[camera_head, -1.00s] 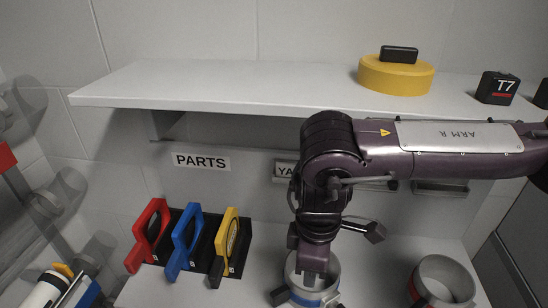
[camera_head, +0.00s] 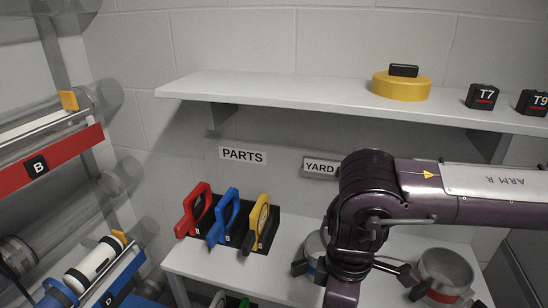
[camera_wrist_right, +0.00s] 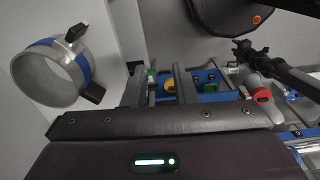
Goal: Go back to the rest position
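My right arm (camera_head: 490,190) comes in from the right in the head view and bends down at a dark purple joint. Its fingertips are cut off or hidden at the bottom there. In the right wrist view my right gripper (camera_wrist_right: 160,86) shows two grey fingers apart, with nothing between them. A metal ring with a blue band (camera_wrist_right: 52,70) is to the left of the fingers, apart from them. In the head view this ring (camera_head: 312,246) is partly hidden behind the right arm. My left gripper is not recognisable in either view.
A red-banded ring (camera_head: 445,276) stands on the lower counter, right of my arm. Red (camera_head: 198,208), blue (camera_head: 224,215) and yellow (camera_head: 257,222) handled parts stand at left. The upper shelf (camera_head: 290,98) carries a yellow disc (camera_head: 401,86). A red rack (camera_head: 60,158) is far left.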

